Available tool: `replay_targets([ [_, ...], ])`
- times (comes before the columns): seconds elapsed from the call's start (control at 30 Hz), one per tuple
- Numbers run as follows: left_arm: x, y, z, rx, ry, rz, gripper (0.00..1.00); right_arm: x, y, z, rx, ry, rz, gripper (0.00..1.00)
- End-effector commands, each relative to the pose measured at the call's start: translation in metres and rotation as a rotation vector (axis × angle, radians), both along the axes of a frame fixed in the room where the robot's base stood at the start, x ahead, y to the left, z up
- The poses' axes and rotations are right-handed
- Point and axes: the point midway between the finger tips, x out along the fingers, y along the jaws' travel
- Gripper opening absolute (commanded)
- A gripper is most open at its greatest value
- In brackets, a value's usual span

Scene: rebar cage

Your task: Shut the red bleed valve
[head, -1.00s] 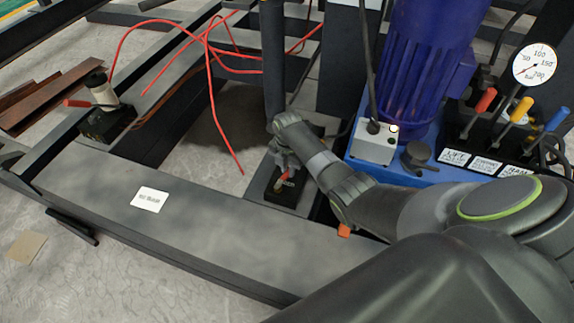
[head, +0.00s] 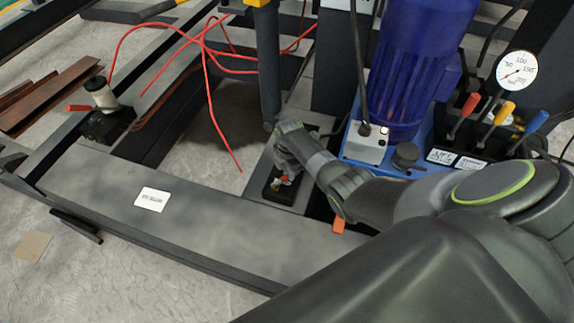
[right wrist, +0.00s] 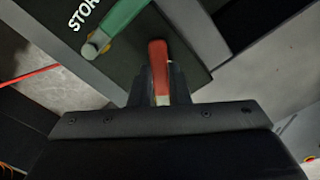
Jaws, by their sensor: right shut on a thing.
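A red valve handle (right wrist: 158,62) stands between the two fingers of my right gripper (right wrist: 160,88) in the right wrist view. The fingers are shut on it. A green lever (right wrist: 122,20) is beside it on the same black block, which bears white letters partly cut off. In the head view the black valve block (head: 277,194) sits on the grey frame, with my right gripper (head: 284,170) reaching down to it. Only a small bit of red shows there, since the gripper hides most of the handle. My left gripper is not in view.
A blue power unit (head: 412,70) with a pressure gauge (head: 516,71) and coloured levers stands right of the gripper. A dark vertical post (head: 268,70) rises just behind it. A red hose (head: 212,110) lies to the left. Another block with a red handle (head: 80,107) is at far left.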

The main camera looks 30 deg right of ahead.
Motion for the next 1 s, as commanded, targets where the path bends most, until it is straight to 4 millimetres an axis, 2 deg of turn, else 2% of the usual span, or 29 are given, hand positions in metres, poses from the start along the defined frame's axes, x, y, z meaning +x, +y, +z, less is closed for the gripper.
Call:
replay_targets([
  [0.03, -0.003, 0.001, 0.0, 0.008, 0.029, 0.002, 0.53, -0.004, -0.001, 0.006, -0.001, 0.003, -0.046, 0.0],
  [0.27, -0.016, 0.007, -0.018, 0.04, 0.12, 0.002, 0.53, -0.013, 0.0, 0.004, -0.001, 0.002, -0.222, 0.0],
  [0.6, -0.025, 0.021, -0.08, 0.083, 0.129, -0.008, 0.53, -0.026, 0.003, 0.003, -0.001, 0.002, -0.466, 0.0],
  [1.0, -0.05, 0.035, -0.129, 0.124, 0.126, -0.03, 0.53, -0.04, 0.011, 0.003, -0.003, 0.001, -0.752, 0.0],
])
